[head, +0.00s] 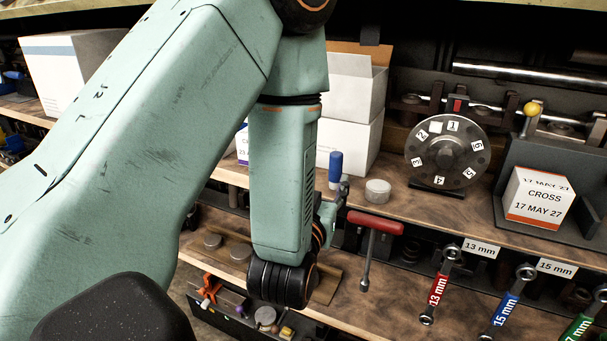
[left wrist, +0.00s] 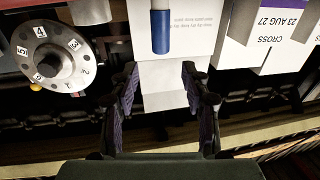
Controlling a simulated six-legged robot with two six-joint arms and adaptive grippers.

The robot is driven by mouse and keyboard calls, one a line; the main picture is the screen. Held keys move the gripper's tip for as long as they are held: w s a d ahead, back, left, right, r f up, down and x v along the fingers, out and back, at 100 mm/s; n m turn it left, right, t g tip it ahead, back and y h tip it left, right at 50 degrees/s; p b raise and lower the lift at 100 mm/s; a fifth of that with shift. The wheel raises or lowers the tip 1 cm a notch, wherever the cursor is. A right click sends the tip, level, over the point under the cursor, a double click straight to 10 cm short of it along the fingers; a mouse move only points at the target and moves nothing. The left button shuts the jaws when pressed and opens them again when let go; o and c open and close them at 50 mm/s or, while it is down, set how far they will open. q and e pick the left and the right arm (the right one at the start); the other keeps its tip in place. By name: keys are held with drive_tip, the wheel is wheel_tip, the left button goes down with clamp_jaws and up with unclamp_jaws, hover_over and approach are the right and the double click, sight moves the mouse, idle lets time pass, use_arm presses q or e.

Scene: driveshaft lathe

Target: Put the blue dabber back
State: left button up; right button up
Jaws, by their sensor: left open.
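The blue dabber (head: 335,166) stands upright on the upper wooden shelf, with a blue upper part and a pale lower end. It also shows in the left wrist view (left wrist: 161,32), near the top edge, in front of a white printed surface. My left gripper (head: 341,193) is mostly hidden behind its own wrist in the head view and appears close to the dabber. In the left wrist view the purple-padded fingers (left wrist: 159,70) are spread wide with nothing between them. The dabber lies beyond the fingertips, roughly centred on the gap. My right gripper is not in view.
A round clear-lidded tin (head: 377,191) sits right of the dabber. White boxes (head: 350,135) stand behind it. A numbered dial (head: 447,150) and a CROSS box (head: 538,197) are further right.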

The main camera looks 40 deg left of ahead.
use_arm(q)
drive_tip(key=s+d+f+m+g+h, duration=0.1)
drive_tip(key=s+d+f+g+h, duration=0.3)
drive_tip(key=f, duration=0.8)
drive_tip(key=s+d+f+m+g+h, duration=0.15)
drive_tip(key=s+f+g, duration=0.45)
drive_tip(key=f, duration=0.6)
drive_tip(key=s+d+f+g, duration=0.1)
drive_tip(key=s+f+g, duration=0.1)
drive_tip(key=s, duration=0.4)
drive_tip(key=s+d+f+m+g+h, duration=0.1)
drive_tip(key=s+f+g, duration=0.1)
drive_tip(key=s+f, duration=0.2)
drive_tip(key=s+d+f+g, duration=0.1)
drive_tip(key=s+f+g, duration=0.1)
drive_tip(key=s, duration=0.7)
drive_tip(key=shift+d+f+g, duration=0.15)
drive_tip(key=shift+f+g, duration=0.15)
drive_tip(key=shift+f, duration=0.6)
drive_tip(key=shift+s+m, duration=0.1)
drive_tip(key=shift+m, duration=0.15)
